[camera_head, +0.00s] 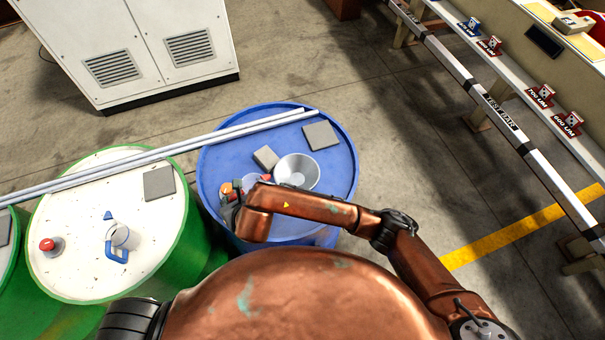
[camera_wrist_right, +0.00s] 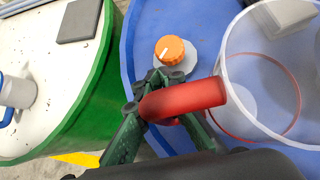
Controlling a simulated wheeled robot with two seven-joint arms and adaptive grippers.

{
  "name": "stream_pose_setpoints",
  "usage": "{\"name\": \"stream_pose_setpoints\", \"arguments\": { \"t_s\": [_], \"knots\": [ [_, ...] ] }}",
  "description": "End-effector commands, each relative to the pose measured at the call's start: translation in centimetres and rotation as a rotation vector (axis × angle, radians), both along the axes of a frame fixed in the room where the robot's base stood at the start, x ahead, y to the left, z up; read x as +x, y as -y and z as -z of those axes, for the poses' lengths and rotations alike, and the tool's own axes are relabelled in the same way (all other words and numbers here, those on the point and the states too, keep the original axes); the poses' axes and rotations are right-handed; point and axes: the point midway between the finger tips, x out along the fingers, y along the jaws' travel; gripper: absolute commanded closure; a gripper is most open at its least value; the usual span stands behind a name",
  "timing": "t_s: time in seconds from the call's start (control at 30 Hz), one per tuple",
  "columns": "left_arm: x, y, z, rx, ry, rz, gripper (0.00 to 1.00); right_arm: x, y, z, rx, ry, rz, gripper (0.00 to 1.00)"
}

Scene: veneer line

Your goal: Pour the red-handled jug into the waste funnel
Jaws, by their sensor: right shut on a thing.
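The red-handled jug is clear, with a red handle (camera_wrist_right: 185,98) and a red ring at its far end. My right gripper (camera_wrist_right: 160,95) is shut on this handle, with the jug's clear body (camera_wrist_right: 262,75) to the right of the fingers. In the head view my right gripper (camera_head: 236,204) is over the left part of the blue drum, and my own arm hides most of the jug. The funnel (camera_head: 297,171), a wide grey metal bowl, stands on the blue drum to the right of the gripper. My left gripper is not in view.
The blue drum (camera_head: 230,148) also carries an orange knob (camera_wrist_right: 175,50), grey blocks (camera_head: 321,135) and ends of long pale bars (camera_head: 165,152). A green drum (camera_head: 75,178) to the left holds a blue-handled jug (camera_head: 119,237) and a red knob (camera_head: 48,245).

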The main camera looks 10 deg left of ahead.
Motion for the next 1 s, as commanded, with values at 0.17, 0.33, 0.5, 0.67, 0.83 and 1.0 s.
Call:
{"name": "stream_pose_setpoints", "arguments": {
  "t_s": [0.17,0.33,0.5,0.67,0.83,1.0],
  "knots": [
    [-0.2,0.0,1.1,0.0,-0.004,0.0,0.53,-0.3,-0.6,0.2,-0.043,0.04,-0.01,1.0],
    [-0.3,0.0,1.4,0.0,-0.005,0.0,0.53,-0.4,-0.7,0.2,-0.067,0.06,-0.015,1.0],
    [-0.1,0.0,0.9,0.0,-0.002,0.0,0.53,-0.5,-0.8,-0.9,-0.072,0.067,-0.015,1.0],
    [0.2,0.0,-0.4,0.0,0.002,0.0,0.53,-0.5,-0.8,-3.3,-0.072,0.068,-0.015,1.0],
    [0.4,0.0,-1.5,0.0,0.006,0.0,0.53,-0.5,-0.8,-5.6,-0.072,0.067,-0.016,1.0],
    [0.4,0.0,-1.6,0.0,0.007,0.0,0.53,-0.5,-0.8,-5.9,-0.072,0.064,-0.015,1.0]
  ]
}}
